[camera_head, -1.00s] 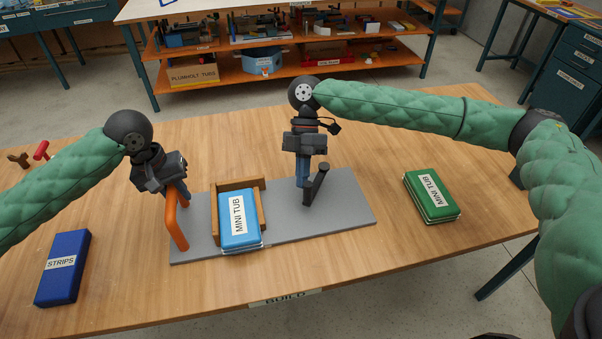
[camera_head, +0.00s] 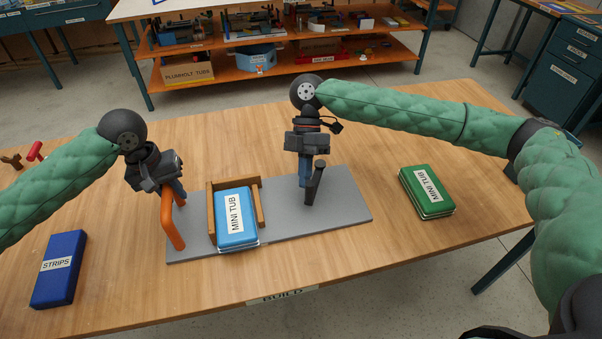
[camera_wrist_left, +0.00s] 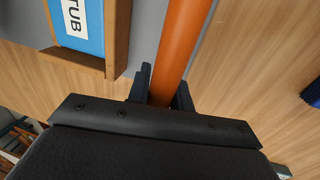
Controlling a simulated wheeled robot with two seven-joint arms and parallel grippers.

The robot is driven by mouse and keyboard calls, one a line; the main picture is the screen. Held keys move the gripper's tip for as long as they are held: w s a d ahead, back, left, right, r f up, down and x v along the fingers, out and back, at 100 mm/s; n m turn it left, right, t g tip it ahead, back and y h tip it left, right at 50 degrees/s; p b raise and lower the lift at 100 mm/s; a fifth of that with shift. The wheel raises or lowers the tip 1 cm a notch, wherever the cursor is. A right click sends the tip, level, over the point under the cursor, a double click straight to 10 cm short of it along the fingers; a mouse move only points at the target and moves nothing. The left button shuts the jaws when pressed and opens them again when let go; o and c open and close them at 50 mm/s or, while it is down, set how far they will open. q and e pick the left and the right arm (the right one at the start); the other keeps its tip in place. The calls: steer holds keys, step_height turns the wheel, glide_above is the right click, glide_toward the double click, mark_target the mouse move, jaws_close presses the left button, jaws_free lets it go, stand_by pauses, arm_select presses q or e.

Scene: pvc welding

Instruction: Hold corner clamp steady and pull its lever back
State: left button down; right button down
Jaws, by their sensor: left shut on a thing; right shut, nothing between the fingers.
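The corner clamp has a grey base plate (camera_head: 345,208), a wooden corner (camera_head: 213,205), an orange handle (camera_head: 171,220) at its left end and a dark lever (camera_head: 314,184) towards its right. A blue mini tub (camera_head: 236,216) sits against the wooden corner. My left gripper (camera_head: 175,193) is shut on the orange handle; the left wrist view shows its fingers (camera_wrist_left: 163,92) on both sides of the orange bar (camera_wrist_left: 183,40). My right gripper (camera_head: 304,184) is shut and empty, pointing down right beside the lever. Whether it touches the lever is unclear.
A green mini tub (camera_head: 427,191) lies on the wooden table (camera_head: 400,250) right of the clamp. A blue strips box (camera_head: 58,268) lies at the front left. Red and brown small parts (camera_head: 35,151) are at the left edge. Shelves (camera_head: 290,65) stand behind the table.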

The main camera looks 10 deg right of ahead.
steer(key=shift+s+d, duration=0.7)
steer(key=shift+d, duration=0.3)
steer(key=shift+s+d+f, duration=0.1)
steer(key=shift+s+d, duration=0.1)
steer(key=shift+d, duration=0.35)
steer(key=shift+s+d, duration=0.15)
steer(key=shift+d, duration=0.4)
steer(key=shift+s+d, duration=0.1)
steer(key=shift+d, duration=1.95)
steer(key=shift+w+d, duration=0.15)
steer(key=shift+w, duration=0.05)
